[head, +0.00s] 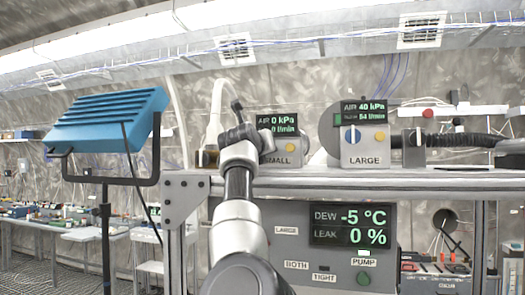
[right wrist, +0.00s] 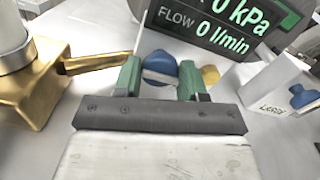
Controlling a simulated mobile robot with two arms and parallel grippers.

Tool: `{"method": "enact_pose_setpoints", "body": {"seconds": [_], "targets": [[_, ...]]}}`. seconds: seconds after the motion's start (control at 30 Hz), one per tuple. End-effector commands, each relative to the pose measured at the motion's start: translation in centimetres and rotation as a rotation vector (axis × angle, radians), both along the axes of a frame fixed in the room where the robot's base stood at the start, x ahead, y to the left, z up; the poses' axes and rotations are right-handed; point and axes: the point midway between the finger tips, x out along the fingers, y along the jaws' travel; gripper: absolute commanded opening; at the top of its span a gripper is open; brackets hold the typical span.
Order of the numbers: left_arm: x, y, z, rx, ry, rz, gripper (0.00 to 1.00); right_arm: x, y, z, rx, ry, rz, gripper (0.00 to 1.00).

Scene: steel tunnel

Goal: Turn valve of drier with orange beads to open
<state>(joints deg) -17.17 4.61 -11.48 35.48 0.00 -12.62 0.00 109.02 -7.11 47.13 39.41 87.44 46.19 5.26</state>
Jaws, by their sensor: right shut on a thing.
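My right gripper (head: 262,141) is at the unit labelled SMALL (head: 283,160) on the shelf in the head view, where my own wrist covers its knob. In the right wrist view my right gripper's green fingers (right wrist: 161,80) sit on both sides of a blue knob (right wrist: 160,68) with a white band and are shut on it. The display above the knob (right wrist: 228,25) reads 0 kPa and 0 l/min. A yellow button (right wrist: 210,74) is just right of the fingers. No drier with orange beads can be made out. My left gripper is not in view.
The LARGE unit (head: 364,148) with its own blue knob stands right on the same shelf (head: 400,181). A brass fitting (right wrist: 30,85) with a lever is close left of my gripper. A panel below (head: 350,225) reads DEW -5 °C, LEAK 0 %. A blue lamp (head: 108,118) stands left.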

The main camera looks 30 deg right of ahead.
Motion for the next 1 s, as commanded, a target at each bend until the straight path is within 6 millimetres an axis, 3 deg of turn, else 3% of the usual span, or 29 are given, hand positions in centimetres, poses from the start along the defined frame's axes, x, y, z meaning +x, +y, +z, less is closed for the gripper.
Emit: {"method": "enact_pose_setpoints", "body": {"seconds": [1.0], "targets": [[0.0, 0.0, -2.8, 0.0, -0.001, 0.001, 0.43, 0.2, 0.2, -0.3, -0.629, 0.733, 0.003, 0.17]]}}
